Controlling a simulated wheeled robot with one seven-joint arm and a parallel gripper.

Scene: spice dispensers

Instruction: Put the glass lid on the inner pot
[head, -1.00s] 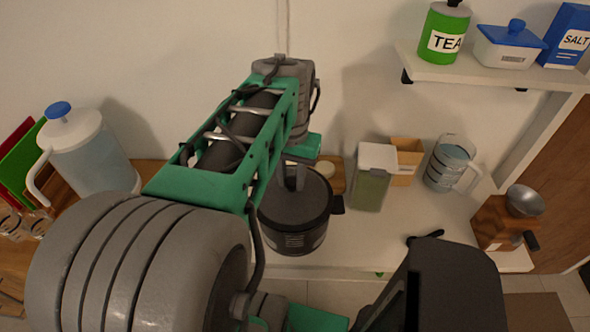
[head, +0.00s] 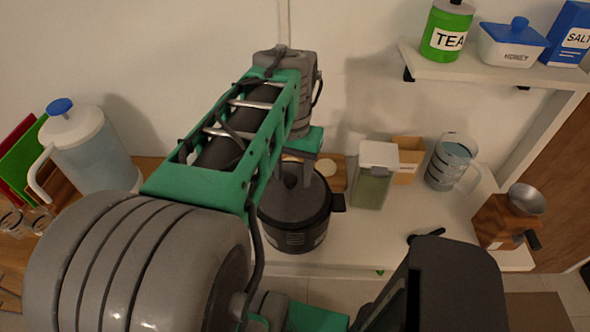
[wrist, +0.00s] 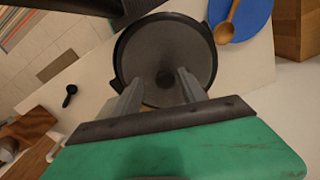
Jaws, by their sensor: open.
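The dark round glass lid (head: 289,207) lies on top of the black pot (head: 290,241) on the counter. It looks flat, with its knob upright at the middle. In the wrist view the lid (wrist: 150,52) fills the pot's (wrist: 211,46) round opening, and the dark knob (wrist: 165,78) shows between my fingers. The inner pot cannot be told apart from the black pot under the lid. My gripper (head: 304,182) is open and empty above the lid; in the wrist view its fingers (wrist: 158,83) stand apart on either side of the knob.
A green-filled container (head: 374,188), a brown box (head: 408,158) and a clear pitcher (head: 450,163) stand right of the pot. A white jug (head: 92,155) stands left. A wooden spoon (wrist: 226,28) lies on a blue plate (wrist: 253,18). A shelf (head: 480,75) is above right.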

